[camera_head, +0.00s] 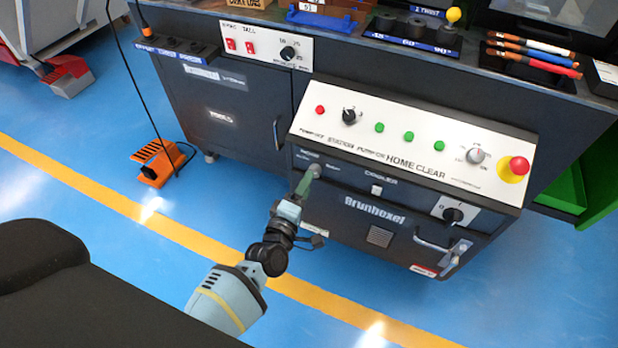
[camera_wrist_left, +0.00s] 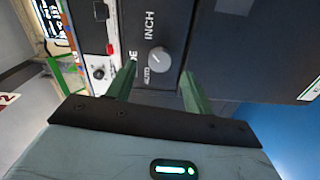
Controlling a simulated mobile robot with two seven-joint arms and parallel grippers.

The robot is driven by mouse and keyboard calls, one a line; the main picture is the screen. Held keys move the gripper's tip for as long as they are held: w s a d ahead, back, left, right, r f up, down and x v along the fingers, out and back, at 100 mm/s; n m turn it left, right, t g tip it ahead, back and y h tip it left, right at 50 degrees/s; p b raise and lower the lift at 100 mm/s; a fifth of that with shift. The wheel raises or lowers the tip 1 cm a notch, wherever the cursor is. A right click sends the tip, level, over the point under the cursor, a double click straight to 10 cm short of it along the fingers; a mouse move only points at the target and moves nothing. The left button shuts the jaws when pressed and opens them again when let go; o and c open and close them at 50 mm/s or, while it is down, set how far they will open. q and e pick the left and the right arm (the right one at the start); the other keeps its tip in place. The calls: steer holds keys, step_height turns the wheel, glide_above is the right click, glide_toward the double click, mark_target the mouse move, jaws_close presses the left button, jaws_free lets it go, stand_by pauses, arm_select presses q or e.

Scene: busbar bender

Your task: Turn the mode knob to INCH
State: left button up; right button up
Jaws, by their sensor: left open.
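The mode knob (camera_wrist_left: 158,59) is a round pale grey knob on a dark panel in the left wrist view. The word INCH stands above it in that picture, and a small, blurred label is at its lower left. I cannot tell where its pointer faces. My left gripper (camera_wrist_left: 159,72) is open, with one green finger on each side of the knob; contact does not show. In the head view my left gripper (camera_head: 307,183) reaches the upper left of the cabinet's front face and mostly hides the knob. My right gripper is not in view.
The sloped white control panel (camera_head: 390,168) above has a black knob (camera_head: 349,116), several green buttons, a grey knob (camera_head: 475,155) and a red emergency stop (camera_head: 519,165). A cabinet handle (camera_head: 432,243) sticks out at the lower right. An orange foot pedal (camera_head: 158,163) stands on the floor.

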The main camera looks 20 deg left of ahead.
arm_select(q)
steer(key=s, duration=0.4)
steer(key=shift+s+a, duration=0.1)
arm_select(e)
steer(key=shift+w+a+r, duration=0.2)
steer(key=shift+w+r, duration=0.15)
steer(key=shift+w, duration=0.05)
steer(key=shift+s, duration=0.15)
